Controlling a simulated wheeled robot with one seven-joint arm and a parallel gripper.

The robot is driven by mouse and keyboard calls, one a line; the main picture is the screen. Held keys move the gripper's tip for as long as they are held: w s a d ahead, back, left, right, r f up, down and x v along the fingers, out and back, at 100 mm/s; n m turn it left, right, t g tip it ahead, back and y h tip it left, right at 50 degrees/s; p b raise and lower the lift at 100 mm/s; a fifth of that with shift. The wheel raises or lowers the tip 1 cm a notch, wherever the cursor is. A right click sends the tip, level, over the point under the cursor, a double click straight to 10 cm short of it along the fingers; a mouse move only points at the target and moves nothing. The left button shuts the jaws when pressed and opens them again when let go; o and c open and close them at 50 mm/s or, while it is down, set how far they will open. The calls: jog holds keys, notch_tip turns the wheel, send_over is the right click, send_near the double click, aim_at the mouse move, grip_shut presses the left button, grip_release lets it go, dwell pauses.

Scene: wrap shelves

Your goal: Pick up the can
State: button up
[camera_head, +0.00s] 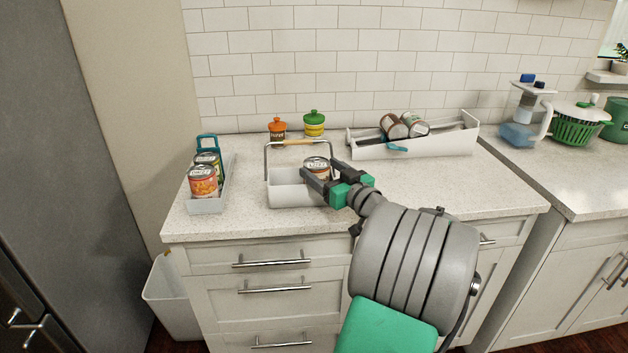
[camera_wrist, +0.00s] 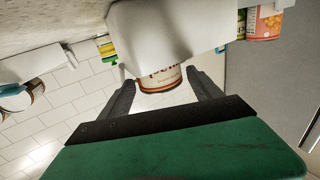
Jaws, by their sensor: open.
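A can with a pale label and a reddish-brown band (camera_head: 317,163) stands in a white caddy (camera_head: 288,192) with an arched wire handle and wooden grip. My gripper (camera_head: 320,173) is open at the caddy's right side, its fingers pointing toward this can and partly covering it. In the wrist view the can (camera_wrist: 160,79) shows between the two spread fingers (camera_wrist: 162,82), with the caddy (camera_wrist: 165,30) hiding part of it. Whether a finger touches the can is not clear.
A small tray (camera_head: 209,206) at left holds cans. Orange (camera_head: 277,131) and yellow-green jars (camera_head: 313,124) stand by the wall. The counter right of the caddy is clear.

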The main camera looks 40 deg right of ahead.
aim_at(316, 162)
jog(key=w, duration=0.3)
jog(key=shift+w+d+f, duration=0.1)
jog(key=shift+w+d, duration=0.05)
jog(key=c, duration=1.5)
